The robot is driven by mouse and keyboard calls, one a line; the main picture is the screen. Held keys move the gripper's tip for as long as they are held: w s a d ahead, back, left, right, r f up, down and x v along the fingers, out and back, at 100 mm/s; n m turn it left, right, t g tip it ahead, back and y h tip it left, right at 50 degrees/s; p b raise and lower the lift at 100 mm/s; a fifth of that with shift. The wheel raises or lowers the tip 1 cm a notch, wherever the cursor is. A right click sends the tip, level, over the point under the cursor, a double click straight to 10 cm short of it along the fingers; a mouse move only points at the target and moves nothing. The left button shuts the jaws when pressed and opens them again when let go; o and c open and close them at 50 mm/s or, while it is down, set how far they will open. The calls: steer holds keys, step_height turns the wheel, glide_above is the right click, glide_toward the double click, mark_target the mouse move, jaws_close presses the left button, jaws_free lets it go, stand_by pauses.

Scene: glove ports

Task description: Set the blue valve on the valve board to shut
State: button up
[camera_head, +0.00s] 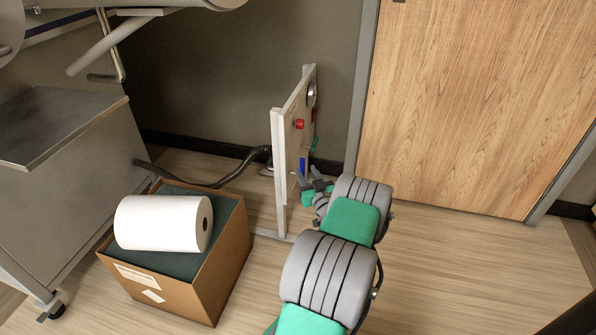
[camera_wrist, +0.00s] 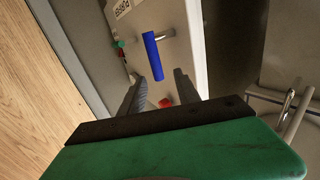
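The valve board (camera_head: 291,130) is a pale upright panel, seen almost edge-on in the head view. Its face (camera_wrist: 180,50) fills the upper middle of the wrist view. The blue valve (camera_wrist: 152,57) has a bar handle running roughly up-down there, across a short metal pipe (camera_wrist: 166,35). In the head view only a small blue part (camera_head: 303,168) shows. My gripper (camera_wrist: 161,84) is open, its two dark fingers spread and pointing at the board. The handle's lower end appears between the fingertips; contact cannot be told. In the head view my gripper (camera_head: 316,187) is beside the board, partly hidden by my arm.
A red knob (camera_head: 299,124) and a round gauge (camera_head: 311,94) are on the board. A green part (camera_wrist: 118,44) is near the blue handle. A cardboard box (camera_head: 178,284) with a white roll (camera_head: 163,223) stands left. A wooden door (camera_head: 470,100) is behind; floor at right is clear.

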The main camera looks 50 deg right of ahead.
mark_target(304, 164)
steer(key=b+x, duration=0.1)
steer(key=x, duration=0.5)
steer(key=shift+d+r, duration=0.1)
steer(key=shift+d, duration=0.2)
steer(key=shift+c, duration=0.5)
jaws_close()
stand_by(0.5)
